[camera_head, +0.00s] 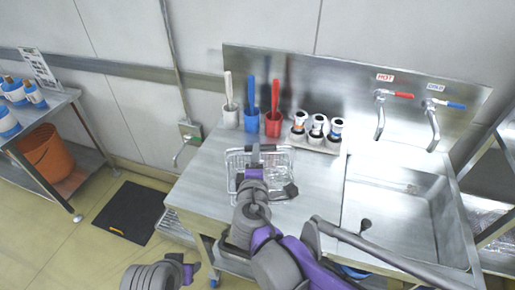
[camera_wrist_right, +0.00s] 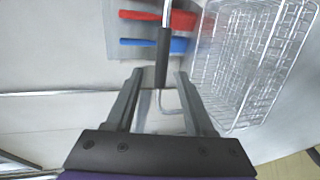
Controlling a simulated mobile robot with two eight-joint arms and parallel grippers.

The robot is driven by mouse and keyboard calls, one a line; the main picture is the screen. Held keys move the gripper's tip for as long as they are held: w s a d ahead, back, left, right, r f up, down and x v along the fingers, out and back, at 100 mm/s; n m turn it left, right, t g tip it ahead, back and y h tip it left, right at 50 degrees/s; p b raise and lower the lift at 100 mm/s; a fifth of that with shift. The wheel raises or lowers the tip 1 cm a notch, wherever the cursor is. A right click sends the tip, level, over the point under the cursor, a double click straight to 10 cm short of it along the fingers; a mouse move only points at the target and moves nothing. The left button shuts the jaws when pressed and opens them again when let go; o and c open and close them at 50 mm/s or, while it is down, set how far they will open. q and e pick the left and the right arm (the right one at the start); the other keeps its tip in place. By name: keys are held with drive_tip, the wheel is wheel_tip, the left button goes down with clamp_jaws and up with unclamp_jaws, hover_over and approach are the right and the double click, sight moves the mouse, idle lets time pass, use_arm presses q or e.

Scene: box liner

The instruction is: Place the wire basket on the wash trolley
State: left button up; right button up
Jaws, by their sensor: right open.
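The wire basket (camera_head: 284,158) stands on the steel sink counter (camera_head: 208,178), partly hidden behind my right arm. In the right wrist view the basket (camera_wrist_right: 245,65) lies right of the fingers. My right gripper (camera_head: 256,157) is over the basket. Its jaws are open, and a black grip on a thin metal bar (camera_wrist_right: 163,58) shows between and beyond the fingertips. I cannot tell whether the fingers touch it. My left arm's end (camera_head: 188,272) shows low in the head view; its jaws are unclear. A wheeled steel rack (camera_head: 62,104) stands at far left; I cannot tell whether it is the wash trolley.
Brushes in white, blue (camera_head: 251,120) and red (camera_head: 273,125) cups and a tray of small bottles (camera_head: 317,140) stand behind the basket. A sink (camera_head: 395,215) is at right. The rack holds blue-labelled bottles and an orange bucket (camera_head: 46,152). A black mat (camera_head: 128,212) lies on the floor.

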drive_tip(key=shift+v, duration=1.5)
drive_tip(key=s+d+f+m+g+h, duration=0.1)
drive_tip(key=s+d+f+m+g, duration=0.3)
drive_tip(key=d, duration=0.4)
drive_tip(key=s+d+f+m+g+h, duration=0.1)
drive_tip(key=s+d+f+m+g, duration=0.1)
drive_tip(key=s+d+f+m, duration=0.45)
drive_tip(key=s+d+f+m+g+y, duration=0.2)
drive_tip(key=s+d+f+m+g, duration=0.1)
drive_tip(key=s+f+m, duration=0.2)
drive_tip(key=s+m, duration=0.2)
drive_tip(key=s, duration=0.1)
drive_tip(key=shift+s+d+g+y, duration=0.25)
drive_tip(key=shift+d+g+y, duration=0.05)
drive_tip(key=shift+d+y, duration=0.1)
drive_tip(key=shift+f, duration=0.15)
